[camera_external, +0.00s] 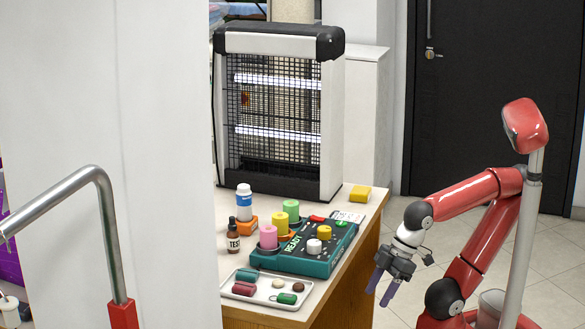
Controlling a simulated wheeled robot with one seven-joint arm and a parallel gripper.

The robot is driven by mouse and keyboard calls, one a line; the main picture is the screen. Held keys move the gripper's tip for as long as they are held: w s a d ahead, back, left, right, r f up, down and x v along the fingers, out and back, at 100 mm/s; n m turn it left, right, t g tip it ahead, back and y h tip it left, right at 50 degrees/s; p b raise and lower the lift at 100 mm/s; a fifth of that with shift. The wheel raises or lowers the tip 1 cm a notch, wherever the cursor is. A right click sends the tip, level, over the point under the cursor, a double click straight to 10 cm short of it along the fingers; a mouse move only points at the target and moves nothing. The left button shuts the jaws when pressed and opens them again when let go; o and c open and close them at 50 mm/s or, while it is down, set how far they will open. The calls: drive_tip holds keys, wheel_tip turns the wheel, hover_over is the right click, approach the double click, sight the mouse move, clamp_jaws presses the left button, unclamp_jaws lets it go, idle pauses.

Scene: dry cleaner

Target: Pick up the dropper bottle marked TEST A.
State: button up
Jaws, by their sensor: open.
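A small brown dropper bottle (233,240) with a dark cap stands upright on the counter. Its white label reads TEST; any letter after that is too small to make out. My gripper (381,287) is open and empty, past the counter's right edge and well to the right of the bottle. Its fingers point down and to the left. The teal box of thread spools lies between my gripper and the bottle.
The teal box (290,262) carries pink, yellow and green spools. A white tray (240,299) with small spools lies in front. A heater (280,110) stands at the back. A pale panel (140,130) borders the left.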

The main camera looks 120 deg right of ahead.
wheel_tip(320, 180, up, 22)
drive_tip(key=w+d+m, duration=0.1)
drive_tip(key=w+d, duration=0.4)
drive_tip(key=w, duration=0.2)
drive_tip(key=w+d+r+m+g+h+b, duration=0.1)
drive_tip(key=w+d, duration=0.4)
drive_tip(key=w, duration=0.2)
drive_tip(key=w+d+m+h+b, duration=0.1)
drive_tip(key=w+d+m, duration=0.1)
drive_tip(key=w+d, duration=0.4)
drive_tip(key=shift+w+r+g, duration=0.15)
drive_tip(key=shift+w+r, duration=0.05)
drive_tip(key=shift+w, duration=0.25)
drive_tip(key=shift+w+r+g, duration=0.15)
drive_tip(key=shift+w, duration=0.3)
drive_tip(key=m, duration=0.2)
approach(233, 232)
drive_tip(key=x, duration=0.3)
drive_tip(key=b+x, duration=0.1)
drive_tip(key=x, duration=0.3)
drive_tip(key=s+d+x, duration=0.1)
drive_tip(key=x, duration=0.3)
drive_tip(key=shift+w+f, duration=0.15)
drive_tip(key=shift+f, duration=0.1)
drive_tip(key=shift+c, duration=0.4)
